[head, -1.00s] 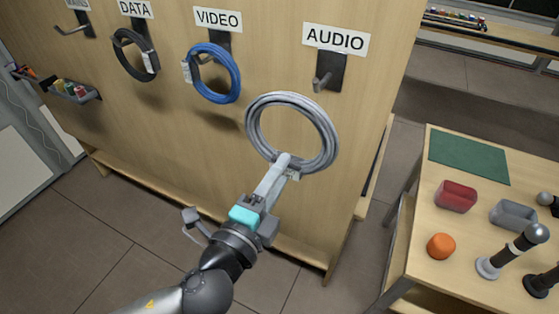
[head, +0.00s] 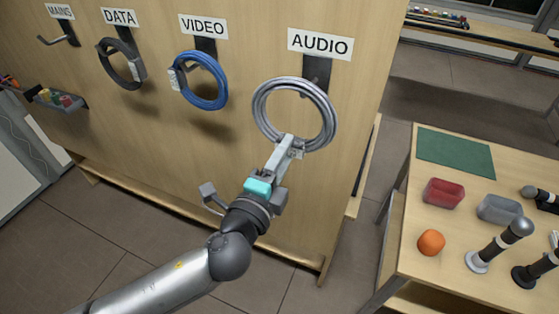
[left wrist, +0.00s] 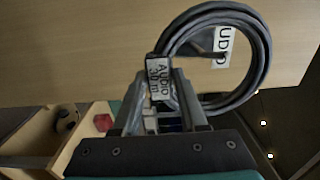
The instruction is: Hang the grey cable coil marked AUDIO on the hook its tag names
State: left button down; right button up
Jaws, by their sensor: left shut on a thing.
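The grey cable coil (head: 259,112) is held up in front of the wooden board, just below the AUDIO label (head: 320,44). My left gripper (head: 290,146) is shut on the coil's lower edge, at its tag. In the left wrist view the coil (left wrist: 262,45) stands above the fingers (left wrist: 160,95), and its white tag (left wrist: 160,80) reads AUDIO. The AUDIO hook's dark plate (head: 317,70) shows above and behind the coil's top. My right gripper is not in view.
A blue coil (head: 222,92) hangs at VIDEO and a dark coil (head: 112,72) at DATA. The MAINS hook (head: 55,40) is empty.

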pick_arm(q)
jog(key=w+d+f+b, duration=0.2)
jog(key=w+d+b, duration=0.1)
jog(key=w, duration=0.6)
jog(key=shift+f+b, duration=0.3)
jog(key=shift+b, duration=0.1)
dwell(0.4)
jog(key=shift+c, duration=1.8)
grip_release()
jog(key=shift+s, duration=0.1)
jog(key=b+v, duration=0.2)
jog(key=v, duration=2.1)
